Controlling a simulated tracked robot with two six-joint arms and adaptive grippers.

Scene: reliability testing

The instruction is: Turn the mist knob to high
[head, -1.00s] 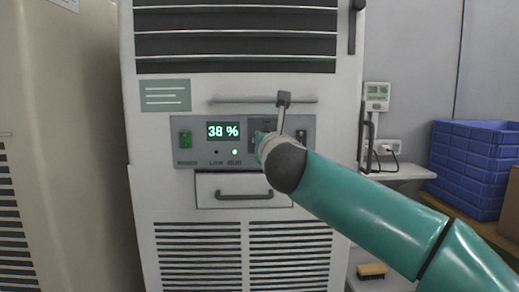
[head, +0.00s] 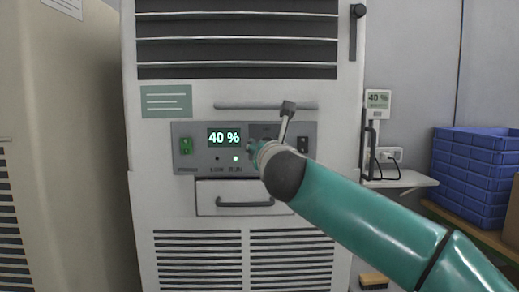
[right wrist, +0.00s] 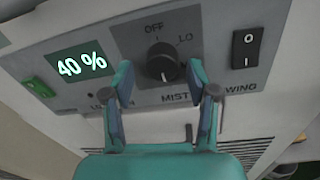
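The black mist knob (right wrist: 162,66) sits on the grey control panel (right wrist: 100,32) of the humidifier cabinet. In the right wrist view, OFF is printed above it, LO to its upper right, and MIST below. A small light mark shows low on the knob; its exact setting is hard to tell. My right gripper (right wrist: 161,72) is open, with one finger on each side of the knob and gaps visible between fingers and knob. In the head view my right gripper (head: 257,152) is at the panel and hides the knob. My left gripper is not in view.
The green display (head: 224,137) reads 40 %, with a lit lamp by RUN below. A green switch (head: 185,146) is left and a black rocker switch (head: 303,145) right. A drawer (head: 243,197) is below. A wall meter (head: 377,99) and blue crates (head: 475,165) stand right.

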